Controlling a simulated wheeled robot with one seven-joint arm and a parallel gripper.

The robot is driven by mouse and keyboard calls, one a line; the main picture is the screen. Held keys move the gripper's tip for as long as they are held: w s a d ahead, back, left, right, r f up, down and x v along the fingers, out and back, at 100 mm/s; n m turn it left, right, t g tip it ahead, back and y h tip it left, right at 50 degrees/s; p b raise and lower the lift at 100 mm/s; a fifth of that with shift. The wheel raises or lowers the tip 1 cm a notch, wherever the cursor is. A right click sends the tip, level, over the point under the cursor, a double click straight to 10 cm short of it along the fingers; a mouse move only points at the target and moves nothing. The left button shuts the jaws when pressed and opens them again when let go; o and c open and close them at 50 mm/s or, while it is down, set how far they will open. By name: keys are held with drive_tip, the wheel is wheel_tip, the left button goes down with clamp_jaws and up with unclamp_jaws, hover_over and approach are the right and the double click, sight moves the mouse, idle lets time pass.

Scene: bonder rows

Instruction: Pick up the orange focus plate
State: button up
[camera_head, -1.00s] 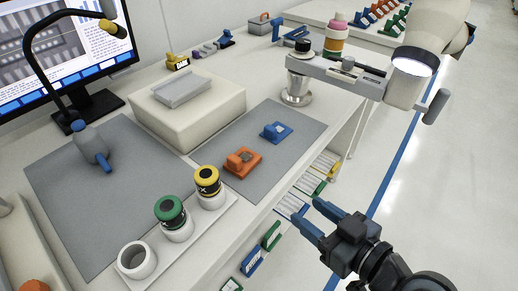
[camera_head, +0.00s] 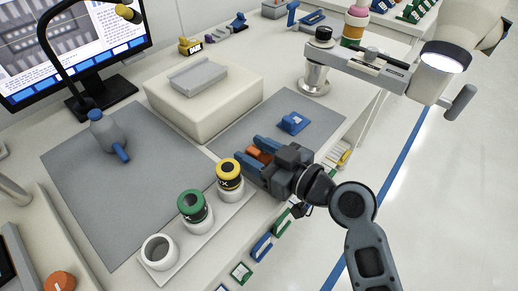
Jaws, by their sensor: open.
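The orange focus plate (camera_head: 259,154) lies on the right grey mat (camera_head: 325,114). Only part of it shows, between and behind the fingers of my gripper (camera_head: 254,151). My gripper is open, with one blue finger on each side of the plate as seen from the head camera. I cannot tell how high the fingers are above the mat or whether they touch the plate. A similar blue plate (camera_head: 293,122) lies on the same mat, just beyond my gripper.
A white tray holds a yellow-topped jar (camera_head: 229,175), close left of my gripper, a green-topped jar (camera_head: 193,207) and an empty cup (camera_head: 159,252). A beige block (camera_head: 205,110) stands behind. A microscope-like arm (camera_head: 375,67) overhangs at the right.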

drive_tip(key=shift+w+a, duration=0.25)
drive_tip(key=shift+a, duration=0.1)
drive_tip(key=shift+f, duration=0.1)
clamp_jaws()
